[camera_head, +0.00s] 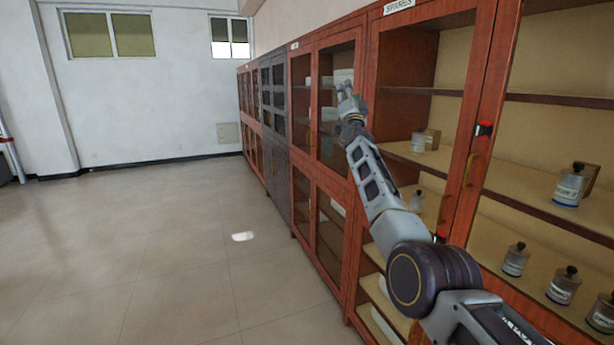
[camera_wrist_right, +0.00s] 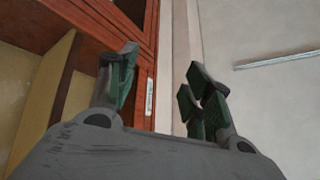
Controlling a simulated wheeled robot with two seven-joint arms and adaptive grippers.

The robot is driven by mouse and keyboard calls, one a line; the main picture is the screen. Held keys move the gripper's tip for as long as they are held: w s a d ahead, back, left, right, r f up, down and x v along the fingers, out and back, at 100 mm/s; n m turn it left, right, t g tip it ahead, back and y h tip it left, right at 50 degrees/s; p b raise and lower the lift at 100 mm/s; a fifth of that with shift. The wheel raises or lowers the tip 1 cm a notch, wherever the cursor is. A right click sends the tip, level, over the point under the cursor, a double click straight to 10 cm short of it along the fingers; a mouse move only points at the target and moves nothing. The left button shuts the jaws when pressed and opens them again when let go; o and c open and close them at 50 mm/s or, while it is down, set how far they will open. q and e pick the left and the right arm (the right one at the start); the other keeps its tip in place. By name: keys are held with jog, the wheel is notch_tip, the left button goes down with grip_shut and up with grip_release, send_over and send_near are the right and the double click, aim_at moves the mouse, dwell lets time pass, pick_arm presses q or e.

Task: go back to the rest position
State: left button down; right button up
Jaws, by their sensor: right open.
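My right arm reaches up and forward from the lower right in the head view, in front of the wooden cabinets. My right gripper (camera_head: 347,96) is at its far end, before a glass-doored part of the cabinet row. In the right wrist view the right gripper (camera_wrist_right: 158,90) has its two fingers spread well apart with nothing between them. Behind the fingers are red-brown cabinet wood and a pale wall. My left gripper is not in view.
An open wooden cabinet (camera_head: 403,95) on the right has shelves with several labelled bottles, one a grey bottle (camera_head: 569,186). A row of closed cabinets (camera_head: 275,120) runs on to the far wall. The tiled floor (camera_head: 150,260) on the left is clear.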

notch_tip(320, 180, down, 40)
jog(key=w+r+n+g+y, duration=0.1)
jog(key=w+n+g+y, duration=0.1)
jog(key=n+g, duration=0.7)
jog(key=s+d+f+n+g, duration=0.15)
jog(key=s+f, duration=0.45)
jog(key=f, duration=0.8)
jog(key=s+d+f+n+g, duration=0.15)
jog(key=s+f, duration=0.45)
jog(key=f, duration=0.8)
jog(key=s+d+f+n+g, duration=0.15)
jog(key=s+f, duration=0.45)
jog(key=f, duration=0.8)
jog(key=s+d+f+g+h, duration=0.1)
jog(key=s+d+f+g, duration=0.15)
jog(key=s+f, duration=1.2)
jog(key=s+d+f+g, duration=0.25)
jog(key=s+f, duration=0.95)
jog(key=s, duration=0.6)
jog(key=s+d+f+g, duration=0.1)
jog(key=s+f, duration=0.2)
jog(key=s, duration=1)
jog(key=s+d+f+g, duration=0.1)
jog(key=s+f+g, duration=0.1)
jog(key=s, duration=1.1)
jog(key=s+d+f+g, duration=0.1)
jog(key=s+f, duration=0.4)
jog(key=s, duration=0.8)
jog(key=shift+g+h, duration=0.3)
jog(key=shift+g, duration=0.05)
